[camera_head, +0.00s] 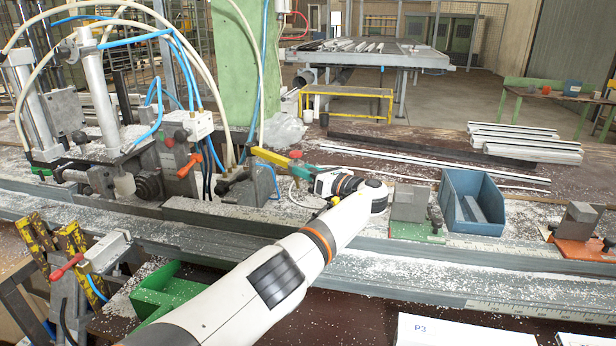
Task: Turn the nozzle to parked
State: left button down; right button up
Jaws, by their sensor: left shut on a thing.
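My left arm comes in from the bottom, and its gripper (318,183) is at the back edge of the bench rail. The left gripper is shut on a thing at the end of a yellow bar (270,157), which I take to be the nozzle. The bar slants down to the right from near the green post to the gripper. A small red part and a green part show beside its right end. The gripper's body hides most of the held end, so the nozzle's exact angle cannot be told. My right gripper is not in view.
A clamp unit (120,150) with hoses and levers stands left. A grey block (410,203) on a green base and a blue bin (472,203) stand right of the gripper. A green bin (170,290) is front left. White profiles (525,142) lie back right.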

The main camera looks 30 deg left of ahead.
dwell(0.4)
pick_arm(q)
jog(key=c, duration=1.1)
grip_release()
jog(key=shift+a, duration=0.1)
jog(key=shift+c, duration=0.2)
jog(key=v, duration=0.7)
jog(key=shift+d, duration=0.25)
